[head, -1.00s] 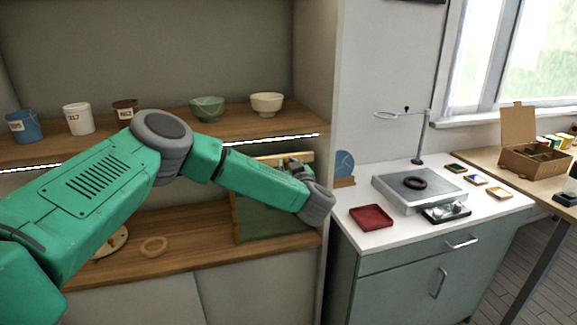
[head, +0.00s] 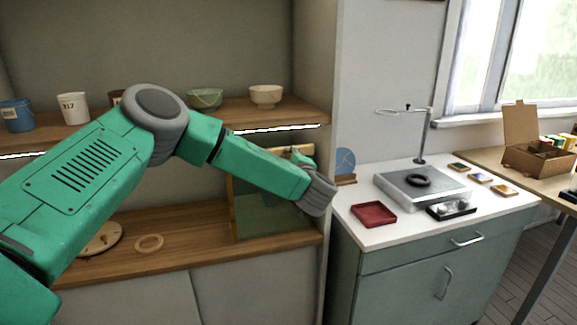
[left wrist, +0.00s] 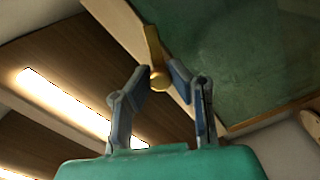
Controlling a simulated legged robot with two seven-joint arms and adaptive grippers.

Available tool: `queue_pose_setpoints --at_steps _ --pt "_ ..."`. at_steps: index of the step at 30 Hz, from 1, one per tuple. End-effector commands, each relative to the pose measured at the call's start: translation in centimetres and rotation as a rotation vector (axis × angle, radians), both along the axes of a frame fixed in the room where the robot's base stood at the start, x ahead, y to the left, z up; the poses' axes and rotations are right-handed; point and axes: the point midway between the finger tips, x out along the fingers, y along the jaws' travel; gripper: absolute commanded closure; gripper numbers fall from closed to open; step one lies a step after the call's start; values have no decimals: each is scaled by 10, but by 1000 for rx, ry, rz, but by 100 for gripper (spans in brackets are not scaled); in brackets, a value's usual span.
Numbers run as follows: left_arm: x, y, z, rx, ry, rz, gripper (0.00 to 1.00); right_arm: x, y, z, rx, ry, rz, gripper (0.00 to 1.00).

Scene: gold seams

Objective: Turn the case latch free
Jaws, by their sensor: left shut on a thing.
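The case (head: 272,218) stands on the lower shelf, with a pale wooden frame and a dark green front panel, partly hidden by my left forearm. In the left wrist view its green panel (left wrist: 235,55) fills the upper right. A brass latch (left wrist: 153,45), a narrow bar with a rounded knob end, lies at the frame's edge. My left gripper (left wrist: 158,82) has its two fingers on either side of the knob end and is shut on the latch. In the head view the latch and fingertips are mostly hidden behind my forearm and wrist. My right gripper is out of view.
A pale ring (head: 149,243) and a round wooden piece (head: 103,239) lie on the lower shelf. Cups and bowls (head: 266,96) stand on the shelf above. The white counter at right holds a red tray (head: 373,214) and a grey plate with a black ring (head: 419,181).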

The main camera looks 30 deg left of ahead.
Motion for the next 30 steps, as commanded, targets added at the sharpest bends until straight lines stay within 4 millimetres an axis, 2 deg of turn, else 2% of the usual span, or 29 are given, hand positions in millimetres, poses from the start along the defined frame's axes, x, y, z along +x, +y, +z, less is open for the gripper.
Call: queue_pose_setpoints --at_steps 1,12,21,30 --pt "-1 1 -7 -29 -28 3 100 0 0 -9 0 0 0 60" --pt "-2 1 -9 -211 -235 4 100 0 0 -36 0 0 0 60" --pt "-2 1 -9 -285 -317 5 100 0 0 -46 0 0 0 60" --pt "-2 0 -9 -301 -333 4 100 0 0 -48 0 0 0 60"
